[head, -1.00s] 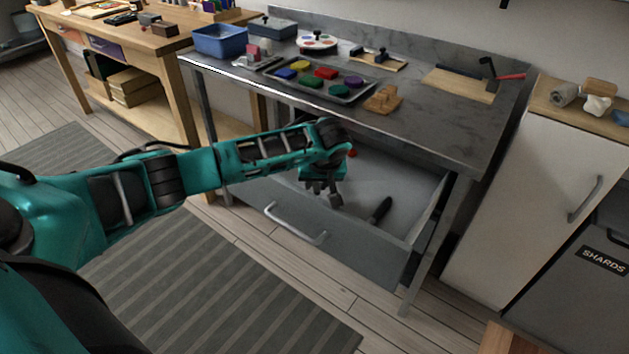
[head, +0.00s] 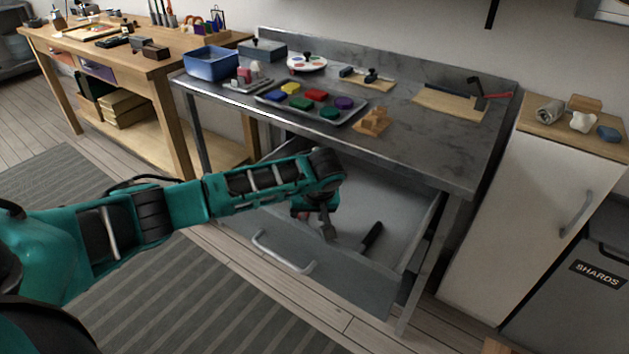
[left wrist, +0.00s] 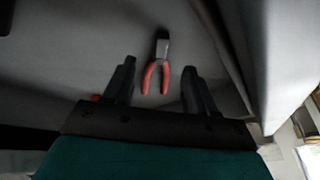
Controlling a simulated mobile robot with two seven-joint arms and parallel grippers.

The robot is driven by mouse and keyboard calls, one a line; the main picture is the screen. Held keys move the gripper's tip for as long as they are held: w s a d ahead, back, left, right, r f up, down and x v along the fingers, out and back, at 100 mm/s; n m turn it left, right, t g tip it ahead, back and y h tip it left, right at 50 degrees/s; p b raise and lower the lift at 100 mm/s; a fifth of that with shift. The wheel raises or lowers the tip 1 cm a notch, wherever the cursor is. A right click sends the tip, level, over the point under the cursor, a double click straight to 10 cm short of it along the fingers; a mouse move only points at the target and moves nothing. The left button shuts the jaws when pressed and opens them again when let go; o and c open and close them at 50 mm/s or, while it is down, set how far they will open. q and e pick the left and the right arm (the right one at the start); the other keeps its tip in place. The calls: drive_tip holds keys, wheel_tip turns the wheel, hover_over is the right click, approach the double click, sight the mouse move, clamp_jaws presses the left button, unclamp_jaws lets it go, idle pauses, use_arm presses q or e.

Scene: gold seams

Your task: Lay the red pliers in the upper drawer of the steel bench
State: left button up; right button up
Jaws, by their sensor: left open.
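The drawer (head: 400,210) under the steel bench (head: 430,147) is pulled open. The red pliers (left wrist: 164,66) lie on a grey surface that looks like the drawer floor, their red handles toward me in the left wrist view. My left gripper (head: 328,234) reaches down into the open drawer. In the left wrist view its two fingers (left wrist: 159,68) are apart, with the pliers between and a little beyond them, not clasped. The pliers cannot be made out clearly in the head view, where my arm and gripper cover part of the drawer. My right gripper is not in view.
A dark-handled tool (head: 372,235) lies in the drawer right of my gripper. A white cabinet (head: 510,200) stands close on the right.

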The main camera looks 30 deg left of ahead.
use_arm(q)
drive_tip(key=w+a+p+v, duration=0.1)
drive_tip(key=p+v, duration=0.2)
drive_tip(key=v, duration=0.9)
drive_tip(key=shift+w+r, duration=0.15)
drive_tip(key=shift+r, duration=0.35)
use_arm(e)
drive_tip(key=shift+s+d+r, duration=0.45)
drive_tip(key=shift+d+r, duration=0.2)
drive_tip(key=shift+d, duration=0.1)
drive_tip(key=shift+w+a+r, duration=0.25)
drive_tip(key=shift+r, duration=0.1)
